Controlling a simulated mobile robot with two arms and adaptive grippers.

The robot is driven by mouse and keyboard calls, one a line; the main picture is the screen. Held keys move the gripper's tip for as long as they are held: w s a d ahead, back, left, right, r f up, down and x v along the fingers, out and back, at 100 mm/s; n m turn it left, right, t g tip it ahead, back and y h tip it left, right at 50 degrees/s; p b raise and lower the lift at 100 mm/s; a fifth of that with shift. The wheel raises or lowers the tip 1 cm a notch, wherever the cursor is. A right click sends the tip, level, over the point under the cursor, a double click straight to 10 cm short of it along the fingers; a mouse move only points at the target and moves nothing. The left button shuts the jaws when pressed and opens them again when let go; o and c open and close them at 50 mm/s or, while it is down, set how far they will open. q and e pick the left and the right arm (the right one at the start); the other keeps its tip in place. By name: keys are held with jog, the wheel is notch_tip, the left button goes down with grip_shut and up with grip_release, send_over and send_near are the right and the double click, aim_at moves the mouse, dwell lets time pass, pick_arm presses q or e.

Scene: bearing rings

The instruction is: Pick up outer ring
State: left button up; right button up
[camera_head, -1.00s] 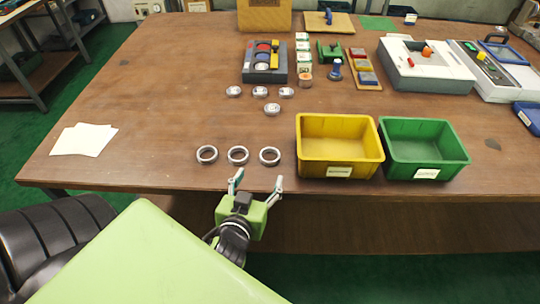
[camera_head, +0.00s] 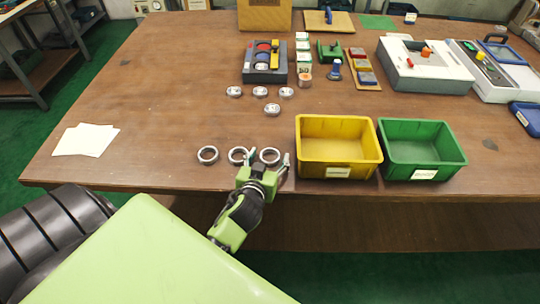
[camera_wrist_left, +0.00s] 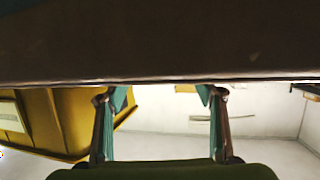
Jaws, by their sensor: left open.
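Three metal outer rings lie in a row near the front edge of the table: a left ring (camera_head: 207,155), a middle ring (camera_head: 238,156) and a right ring (camera_head: 270,156). My left gripper (camera_head: 268,158) is open, with its fingers spread on either side of the right ring in the head view. One fingertip overlaps the edge of the middle ring. I cannot tell the gripper's height over the table. The left wrist view shows the two spread fingers (camera_wrist_left: 160,100) with nothing between them and no ring. My right gripper is not in view.
A yellow bin (camera_head: 338,168) stands just right of the gripper, with a green bin (camera_head: 421,172) beside it. Several small round parts (camera_head: 272,109) lie behind the rings. White papers (camera_head: 85,140) lie at the left; the table between is clear.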

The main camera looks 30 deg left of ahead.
pick_arm(q)
jog(key=c, duration=1.3)
jog(key=shift+o, duration=0.2)
